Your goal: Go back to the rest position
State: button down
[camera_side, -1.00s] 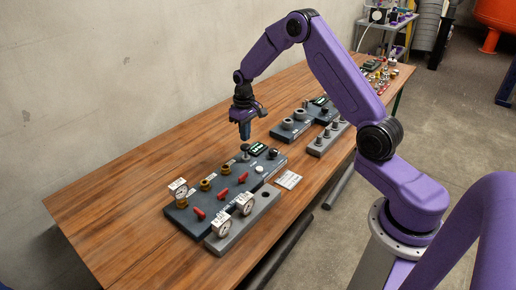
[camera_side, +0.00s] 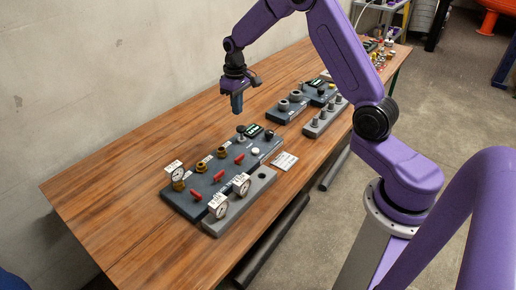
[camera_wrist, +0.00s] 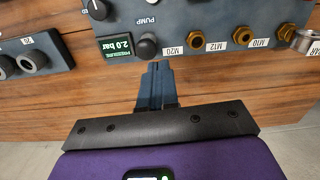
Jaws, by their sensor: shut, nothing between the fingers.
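In the wrist view the closed fingers (camera_wrist: 155,85) show against bare wood beside the board. The pipe board (camera_side: 190,197) carries brass fittings (camera_side: 201,167), red valve handles (camera_side: 219,177), a pump knob (camera_wrist: 147,45) and a small green-lit display (camera_wrist: 116,45) reading 2.0 bar. One gauge (camera_side: 176,174) stands on the board's left end. Nothing touches the fingers.
Two gauges (camera_side: 241,185) stand on a grey block (camera_side: 263,184) in front of the board. A label card (camera_side: 285,161) lies nearby. Other fixture boards (camera_side: 285,112) and a block with several grey pegs (camera_side: 318,128) stand farther back. The table's left end is bare.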

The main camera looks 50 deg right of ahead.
jog(key=s+a+r+n, duration=0.3)
jog(key=s+a+r, duration=0.1)
jog(key=s+a, duration=0.35)
jog(key=s+a+r+n, duration=0.3)
jog(key=s+a+r, duration=0.1)
jog(key=s+a, duration=0.35)
jog(key=s+d+r+n, duration=0.1)
jog(key=s+n, duration=0.5)
jog(key=s, duration=1.6)
jog(key=shift+s+d+r, duration=0.15)
jog(key=shift+d, duration=0.2)
